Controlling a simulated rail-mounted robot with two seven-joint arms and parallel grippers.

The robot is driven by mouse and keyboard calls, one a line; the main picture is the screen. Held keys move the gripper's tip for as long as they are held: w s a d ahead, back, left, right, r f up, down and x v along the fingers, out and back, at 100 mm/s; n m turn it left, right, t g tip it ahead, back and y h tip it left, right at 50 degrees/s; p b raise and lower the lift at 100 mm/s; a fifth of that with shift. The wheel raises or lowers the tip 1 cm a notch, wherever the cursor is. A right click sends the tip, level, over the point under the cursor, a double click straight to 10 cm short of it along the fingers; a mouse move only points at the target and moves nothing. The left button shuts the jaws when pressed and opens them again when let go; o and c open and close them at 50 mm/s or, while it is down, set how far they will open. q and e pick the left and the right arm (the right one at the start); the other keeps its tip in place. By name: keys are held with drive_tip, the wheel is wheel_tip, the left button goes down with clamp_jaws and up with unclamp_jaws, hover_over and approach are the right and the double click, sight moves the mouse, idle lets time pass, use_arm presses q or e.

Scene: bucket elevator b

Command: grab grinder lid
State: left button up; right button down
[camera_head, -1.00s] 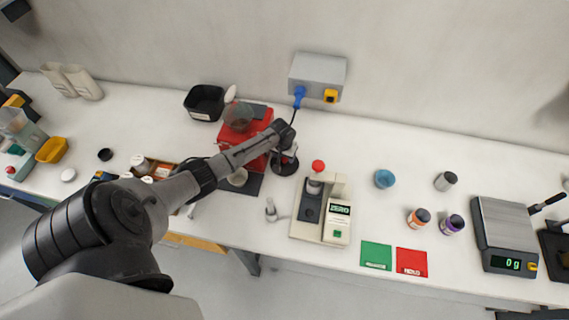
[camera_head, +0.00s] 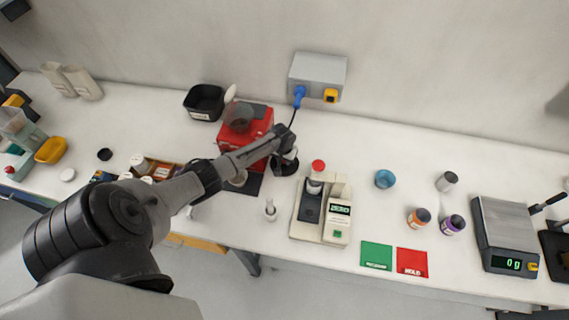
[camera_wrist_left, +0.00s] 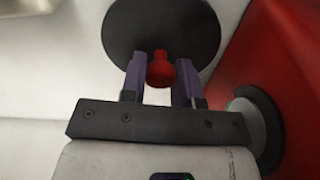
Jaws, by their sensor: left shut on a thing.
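The grinder lid is a round dark disc with a red knob; in the left wrist view the lid (camera_wrist_left: 150,25) lies just beyond my fingers. In the head view the lid (camera_head: 284,166) is a dark disc beside the red grinder (camera_head: 258,126), partly hidden by my gripper. My left gripper (camera_wrist_left: 161,78) has its two purple fingers on either side of the red knob (camera_wrist_left: 160,67) and is shut on it. In the head view my left gripper (camera_head: 286,154) is over the lid. I cannot tell whether the lid touches the table. My right gripper is not in view.
A moisture meter-like device (camera_head: 322,212) with a red-capped top stands right of the lid. A small white pestle-shaped item (camera_head: 270,209) stands in front. A grey socket box (camera_head: 317,76) with a blue plug is on the wall behind. A black bin (camera_head: 205,103) stands back left.

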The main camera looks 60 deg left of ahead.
use_arm(q)
drive_tip(key=shift+c, duration=1)
drive_tip(key=shift+r, duration=0.1)
